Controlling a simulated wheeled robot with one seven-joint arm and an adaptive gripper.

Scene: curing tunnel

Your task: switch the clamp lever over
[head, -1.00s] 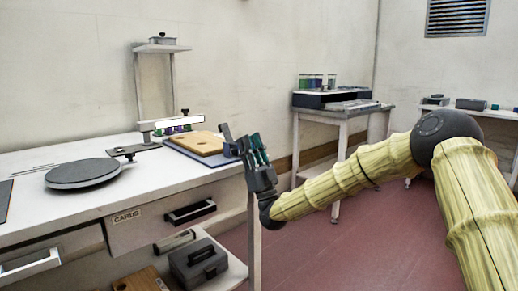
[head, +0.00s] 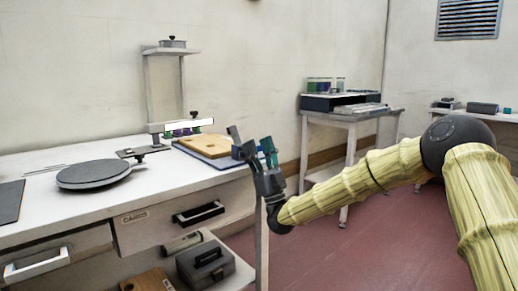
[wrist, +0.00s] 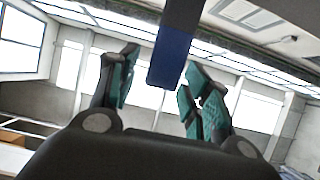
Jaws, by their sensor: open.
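The clamp lever, a dark bar with a blue end (head: 241,151), is at the right end of the workbench, beside the wooden board. In the wrist view its blue end (wrist: 171,60) comes down from the top between my two teal-padded fingers, with gaps on both sides. My gripper (head: 258,147) is open in the head view, at the bench's right edge next to the lever. It also shows in the wrist view (wrist: 158,72), with nothing gripped. My gripper partly hides the lever's lower part and mount in the head view.
The white workbench (head: 60,215) holds a round dark plate (head: 93,174), a small stand and a wooden board (head: 206,146). A side table (head: 350,117) stands behind. The red floor at right is clear.

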